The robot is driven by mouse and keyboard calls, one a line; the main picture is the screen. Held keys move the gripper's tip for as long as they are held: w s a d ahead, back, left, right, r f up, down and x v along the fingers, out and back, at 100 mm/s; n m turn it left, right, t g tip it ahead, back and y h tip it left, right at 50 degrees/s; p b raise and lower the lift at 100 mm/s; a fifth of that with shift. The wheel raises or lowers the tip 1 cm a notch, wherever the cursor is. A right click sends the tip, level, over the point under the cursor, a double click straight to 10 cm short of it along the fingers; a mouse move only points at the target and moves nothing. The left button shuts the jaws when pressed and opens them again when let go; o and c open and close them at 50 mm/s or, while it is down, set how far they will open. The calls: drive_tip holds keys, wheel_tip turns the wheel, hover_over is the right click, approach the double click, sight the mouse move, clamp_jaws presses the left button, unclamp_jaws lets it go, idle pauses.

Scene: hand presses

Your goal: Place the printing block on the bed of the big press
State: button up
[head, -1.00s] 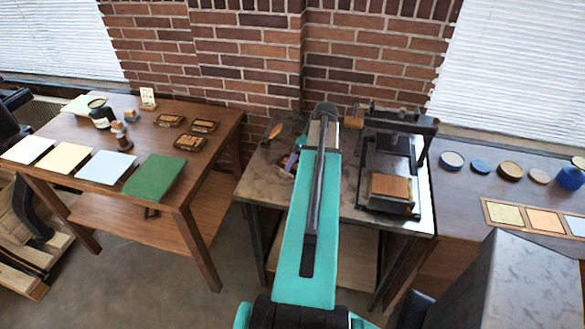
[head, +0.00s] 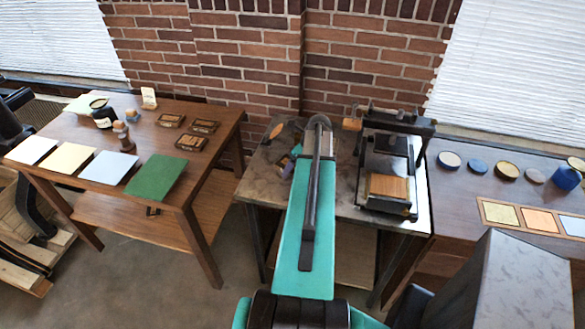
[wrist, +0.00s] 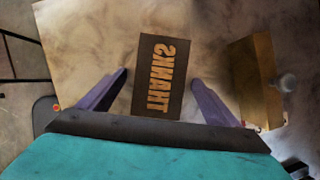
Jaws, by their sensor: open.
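The printing block (wrist: 154,103), a dark slab with raised tan letters reading THANKS in mirror image, lies on a pale mottled surface in the wrist view. My gripper (wrist: 160,77) is open, with one purple finger on each side of the block and gaps between. In the head view my arm hides the block, and one purple finger (head: 287,169) shows left of the arm. The big press (head: 398,128), a black frame, stands on the right part of the grey-topped table, right of my arm. A brown wooden piece (head: 388,187) lies at its front.
In the wrist view, a wooden piece with a grey knob (wrist: 258,80) is right of the right finger. The left table (head: 190,118) holds several sheets, dark blocks and bottles. The right bench (head: 462,205) holds round tins and coloured plates. A grey box (head: 525,275) is front right.

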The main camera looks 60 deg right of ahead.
drive_tip(key=c, duration=1.5)
drive_tip(key=shift+r, duration=0.1)
